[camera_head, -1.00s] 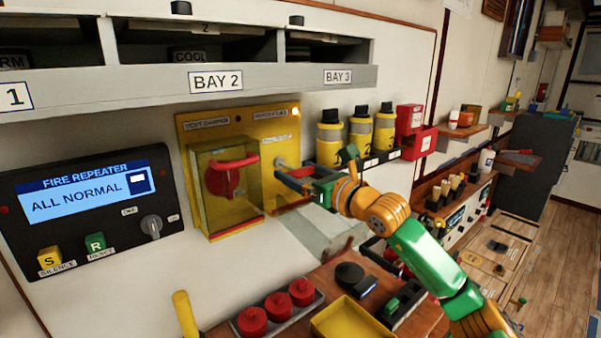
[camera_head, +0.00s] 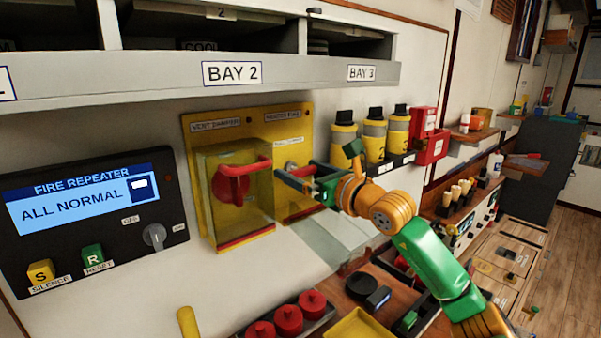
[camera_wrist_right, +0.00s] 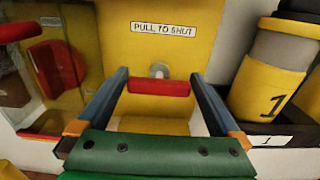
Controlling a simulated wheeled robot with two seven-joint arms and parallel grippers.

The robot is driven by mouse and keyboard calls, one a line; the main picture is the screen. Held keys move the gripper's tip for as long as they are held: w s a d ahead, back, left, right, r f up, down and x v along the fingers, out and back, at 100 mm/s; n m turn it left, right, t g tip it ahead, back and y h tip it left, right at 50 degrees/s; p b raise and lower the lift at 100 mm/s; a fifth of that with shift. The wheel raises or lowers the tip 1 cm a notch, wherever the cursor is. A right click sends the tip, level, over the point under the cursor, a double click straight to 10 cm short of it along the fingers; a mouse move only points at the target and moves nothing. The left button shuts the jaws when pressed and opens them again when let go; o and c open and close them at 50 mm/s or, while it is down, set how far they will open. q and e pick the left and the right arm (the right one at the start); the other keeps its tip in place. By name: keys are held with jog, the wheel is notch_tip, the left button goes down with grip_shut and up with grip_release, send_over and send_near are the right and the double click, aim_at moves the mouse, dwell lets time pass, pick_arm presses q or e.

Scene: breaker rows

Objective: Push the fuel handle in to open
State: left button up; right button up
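The fuel handle is a short red bar on a metal stem under a "PULL TO SHUT" label, and it shows in the right wrist view (camera_wrist_right: 158,88). It is mounted on a yellow panel (camera_head: 298,138). My right gripper (camera_head: 284,179) is at that panel. In the right wrist view my right gripper (camera_wrist_right: 160,76) has its fingers spread wide, one near each end of the red bar. I cannot tell whether either finger touches it. In the head view the gripper hides most of the handle. My left gripper is not in view.
Left of the handle, a clear box (camera_head: 262,185) covers a red lever (camera_head: 232,183). Yellow bottles (camera_head: 374,138) stand on a rack to the right. A shelf (camera_head: 290,72) overhangs above. Red knobs (camera_head: 288,319) and a yellow tray (camera_head: 360,327) lie below on the bench.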

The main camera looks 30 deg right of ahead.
aim_at(305, 172)
jog(key=s+b, duration=0.1)
jog(key=s, duration=0.1)
jog(key=s+b, duration=0.4)
jog(key=shift+s+d+f, duration=0.15)
jog(key=shift+d+f, duration=0.15)
jog(key=shift+f, duration=0.05)
jog(key=shift+s+r, duration=0.2)
jog(key=shift+w+r, duration=0.1)
